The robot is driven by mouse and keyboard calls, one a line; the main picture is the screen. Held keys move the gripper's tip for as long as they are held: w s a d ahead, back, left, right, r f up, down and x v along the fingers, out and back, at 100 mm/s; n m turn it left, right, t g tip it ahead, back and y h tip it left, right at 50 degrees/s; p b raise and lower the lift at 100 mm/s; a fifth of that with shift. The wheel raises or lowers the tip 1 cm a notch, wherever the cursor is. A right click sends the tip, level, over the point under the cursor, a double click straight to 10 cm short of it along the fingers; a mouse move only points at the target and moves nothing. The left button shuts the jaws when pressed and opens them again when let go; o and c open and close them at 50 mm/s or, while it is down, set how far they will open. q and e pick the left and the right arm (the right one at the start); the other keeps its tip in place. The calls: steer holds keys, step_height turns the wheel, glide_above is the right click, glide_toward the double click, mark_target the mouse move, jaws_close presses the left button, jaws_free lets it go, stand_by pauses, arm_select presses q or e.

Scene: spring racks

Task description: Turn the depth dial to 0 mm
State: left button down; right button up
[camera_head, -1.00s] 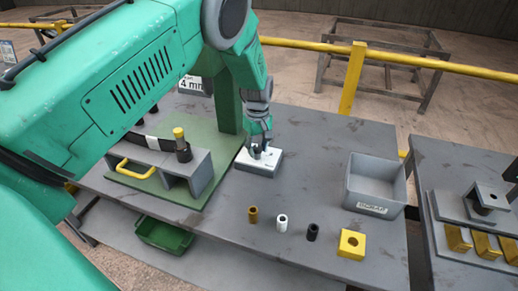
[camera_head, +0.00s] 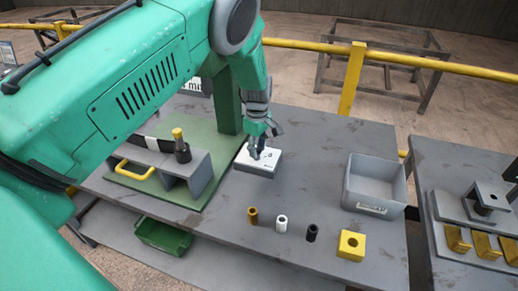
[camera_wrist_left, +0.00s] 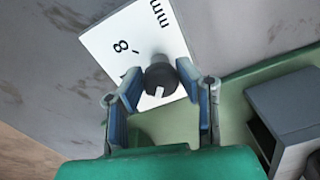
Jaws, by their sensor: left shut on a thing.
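The depth dial (camera_wrist_left: 160,80) is a dark round knob with a white pointer mark, on a white plate (camera_wrist_left: 112,42) printed with "8" and "mm". In the left wrist view the mark points toward the bottom of the picture; other figures are hidden. My left gripper (camera_wrist_left: 160,76) is shut on the dial, one blue-padded finger on each side. In the head view, the white-topped dial block (camera_head: 266,167) sits on the table and my left gripper (camera_head: 259,147) reaches down onto it. My right gripper is not in view.
A grey fixture with a yellow handle (camera_head: 136,170) stands on a green base left of the dial block. A brown, a white and a black cylinder, a yellow block (camera_head: 351,245) and a grey bin (camera_head: 375,183) are to the right. A "mm" sign is partly behind my arm.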

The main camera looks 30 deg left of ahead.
arm_select(q)
steer(key=shift+w+a+r, duration=0.35)
steer(key=shift+w+r, duration=0.05)
steer(key=shift+r, duration=0.15)
steer(key=c, duration=1.2)
jaws_free()
steer(key=shift+s, duration=0.4)
steer(key=shift+w+d+r, duration=0.1)
steer(key=shift+w+r, duration=0.05)
steer(key=shift+r, duration=0.15)
step_height(320, 180, up, 11)
steer(key=shift+r, duration=0.1)
steer(key=shift+s, duration=0.2)
